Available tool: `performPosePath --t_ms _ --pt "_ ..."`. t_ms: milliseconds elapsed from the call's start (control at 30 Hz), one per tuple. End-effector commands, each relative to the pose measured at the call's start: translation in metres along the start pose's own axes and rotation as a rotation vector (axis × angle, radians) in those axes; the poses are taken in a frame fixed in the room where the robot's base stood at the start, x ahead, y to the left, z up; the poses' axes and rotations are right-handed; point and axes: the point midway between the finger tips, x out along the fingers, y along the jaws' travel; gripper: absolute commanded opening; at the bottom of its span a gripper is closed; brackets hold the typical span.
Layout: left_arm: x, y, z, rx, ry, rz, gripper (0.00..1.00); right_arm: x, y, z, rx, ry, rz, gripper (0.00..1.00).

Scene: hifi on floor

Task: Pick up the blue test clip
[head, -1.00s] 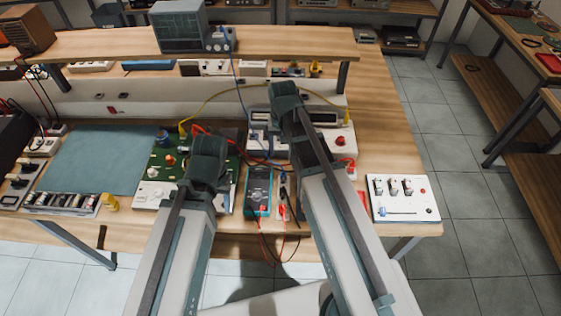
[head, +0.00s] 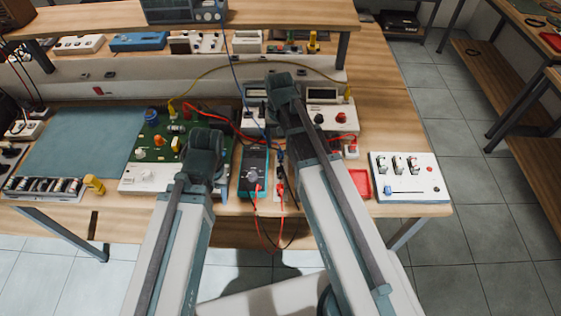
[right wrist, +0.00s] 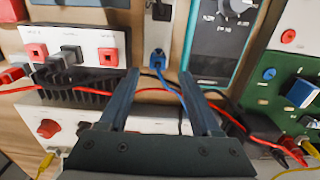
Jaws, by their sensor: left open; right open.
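The blue test clip (right wrist: 157,60) shows in the right wrist view, on a pale narrow strip just beyond my fingertips and midway between them. A blue lead runs from it down between the fingers. My right gripper (right wrist: 158,88) is open and empty, its two dark fingers on either side of that lead. I cannot tell how far the fingertips are from the clip. In the head view my right arm hides that gripper. Of my left arm the head view shows only links and a dark joint; its gripper is not visible.
A teal-edged multimeter (head: 254,172) lies beside the clip, with a green circuit board (head: 165,140) further left. A power supply (head: 337,118) stands behind. Red and black leads cross close to the right fingers. A white switch panel (head: 405,177) sits at the right bench end.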

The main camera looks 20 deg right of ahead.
Motion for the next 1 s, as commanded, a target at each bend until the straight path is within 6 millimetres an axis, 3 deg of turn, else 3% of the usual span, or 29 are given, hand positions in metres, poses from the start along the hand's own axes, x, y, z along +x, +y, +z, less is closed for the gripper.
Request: performPosePath --t_ms 267,700,967,1000 --pt "0.006 0.001 0.000 0.000 0.000 0.000 0.50 0.006 0.001 0.001 0.000 0.000 0.000 0.65" --pt "0.053 0.005 -0.003 0.000 0.000 0.000 0.50 0.054 0.004 0.005 0.000 0.000 0.000 0.65" --pt "0.052 0.005 -0.003 0.000 0.000 0.000 0.50 0.052 0.004 0.005 0.000 0.000 0.000 0.65" --pt "0.052 0.005 -0.003 0.000 0.000 0.000 0.50 0.052 0.004 0.005 0.000 0.000 0.000 0.61"
